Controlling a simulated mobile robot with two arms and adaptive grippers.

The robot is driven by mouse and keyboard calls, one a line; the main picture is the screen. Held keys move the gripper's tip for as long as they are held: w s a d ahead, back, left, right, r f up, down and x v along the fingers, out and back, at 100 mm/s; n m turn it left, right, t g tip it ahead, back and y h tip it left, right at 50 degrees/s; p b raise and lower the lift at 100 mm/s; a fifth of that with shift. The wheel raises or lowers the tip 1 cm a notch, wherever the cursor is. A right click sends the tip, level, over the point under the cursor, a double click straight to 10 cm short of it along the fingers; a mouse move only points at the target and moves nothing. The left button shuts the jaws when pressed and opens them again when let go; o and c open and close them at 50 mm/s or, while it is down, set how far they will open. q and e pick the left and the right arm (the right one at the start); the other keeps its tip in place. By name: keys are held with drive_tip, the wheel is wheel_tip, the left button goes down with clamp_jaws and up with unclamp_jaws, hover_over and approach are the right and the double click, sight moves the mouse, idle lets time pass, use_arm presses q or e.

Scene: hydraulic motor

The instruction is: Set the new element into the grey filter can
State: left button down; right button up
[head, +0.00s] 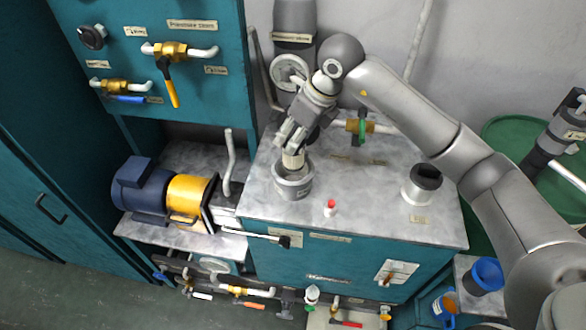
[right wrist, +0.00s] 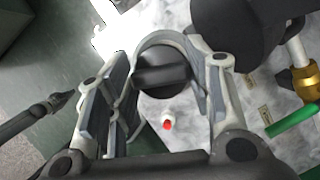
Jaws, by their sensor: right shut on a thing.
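The grey filter can (head: 293,187) stands upright on the grey top of the teal cabinet, with its mouth up. My right gripper (head: 293,146) is above it, shut on the pale new element (head: 293,160). The element's lower end overlaps the can's mouth in the head view; I cannot tell how deep it sits. In the right wrist view, a dark round end (right wrist: 163,75) shows between the fingers of my right gripper (right wrist: 160,95), with a pale curved rim beyond it. My left gripper is not in view.
A small red-and-white piece (head: 330,208) stands right of the can. A dark-topped filler neck (head: 424,178) is farther right. A pipe with a green-handled valve (head: 362,128) runs behind. A blue motor with a yellow coupling (head: 188,193) is at left. The cabinet top (head: 365,215) is mostly clear.

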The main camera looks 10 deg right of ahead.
sight(295, 159)
wheel_tip(295, 159, down, 8)
drive_tip(key=shift+r+p, duration=0.15)
drive_tip(key=shift+p, duration=0.85)
drive_tip(key=shift+f, duration=0.3)
drive_tip(key=o, duration=1.4)
drive_tip(key=b+v, duration=0.2)
drive_tip(key=v, duration=1)
drive_tip(key=shift+b, duration=0.3)
